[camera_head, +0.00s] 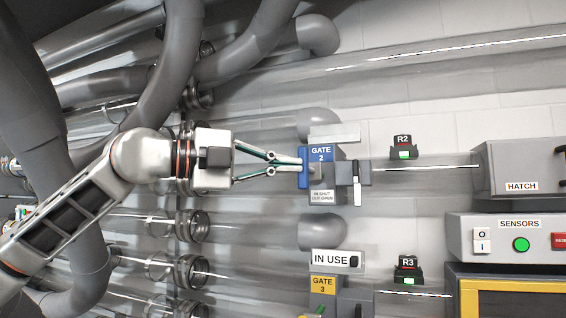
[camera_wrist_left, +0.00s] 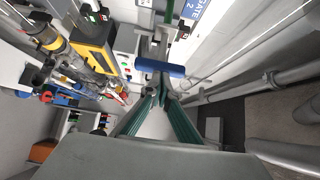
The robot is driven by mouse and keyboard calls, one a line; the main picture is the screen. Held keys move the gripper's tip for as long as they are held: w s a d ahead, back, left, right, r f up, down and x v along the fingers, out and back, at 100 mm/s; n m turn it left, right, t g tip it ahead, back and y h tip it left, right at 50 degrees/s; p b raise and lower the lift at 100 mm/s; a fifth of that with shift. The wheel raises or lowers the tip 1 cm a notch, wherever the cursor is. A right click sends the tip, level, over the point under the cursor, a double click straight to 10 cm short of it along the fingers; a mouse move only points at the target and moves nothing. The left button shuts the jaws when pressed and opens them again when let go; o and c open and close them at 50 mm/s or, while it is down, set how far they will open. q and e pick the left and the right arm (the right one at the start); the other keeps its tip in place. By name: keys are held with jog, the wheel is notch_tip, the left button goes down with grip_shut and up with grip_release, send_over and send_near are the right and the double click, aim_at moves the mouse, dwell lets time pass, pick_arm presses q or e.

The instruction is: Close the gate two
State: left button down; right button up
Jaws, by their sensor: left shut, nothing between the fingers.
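Gate 2 (camera_head: 321,180) is a grey box with a blue "GATE 2" label, set on a clear horizontal tube in the middle of the head view. A small plate on it seems to read "IN SHUT, OUT OPEN". My left gripper (camera_head: 299,165) comes in from the left, its fingers shut with nothing between them. Its tips are at the left side of gate 2, at its blue part. In the left wrist view, a blue bar (camera_wrist_left: 160,68) lies across, just ahead of the fingertips (camera_wrist_left: 160,93); contact is hard to tell. My right gripper is not in view.
Gate 3 (camera_head: 323,285) with a yellow label and an "IN USE" sign (camera_head: 336,260) sits below. Indicators R2 (camera_head: 403,148) and R3 (camera_head: 408,270), a hatch box (camera_head: 520,172) and a sensors panel (camera_head: 505,240) are right. Grey pipes crowd the left.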

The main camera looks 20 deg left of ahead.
pick_arm(q)
jog(key=w+p, duration=0.2)
jog(key=w, duration=0.6)
jog(key=shift+w, duration=0.2)
